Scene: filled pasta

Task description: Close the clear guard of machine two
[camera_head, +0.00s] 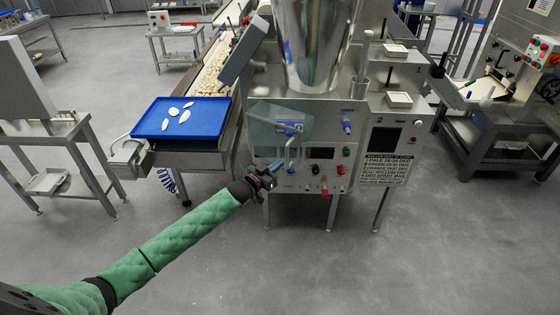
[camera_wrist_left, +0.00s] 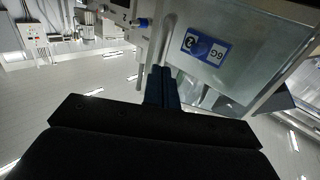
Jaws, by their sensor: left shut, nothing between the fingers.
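Machine two (camera_head: 320,130) is a steel machine with a large hopper on top. Its clear guard (camera_head: 265,136) is a see-through panel at the front left, and it looks angled out from the machine's face. In the left wrist view the clear guard (camera_wrist_left: 240,75) fills the upper right, with the label (camera_wrist_left: 206,48) marked 2. My left gripper (camera_head: 270,176) is just below the guard, its fingers (camera_wrist_left: 162,85) shut and empty. I cannot tell whether the fingers touch the guard. My right gripper is not in view.
A blue tray (camera_head: 150,127) with several pale pasta pieces sits left of the machine, at the end of a conveyor (camera_head: 212,75). The floor (camera_head: 290,265) in front is clear.

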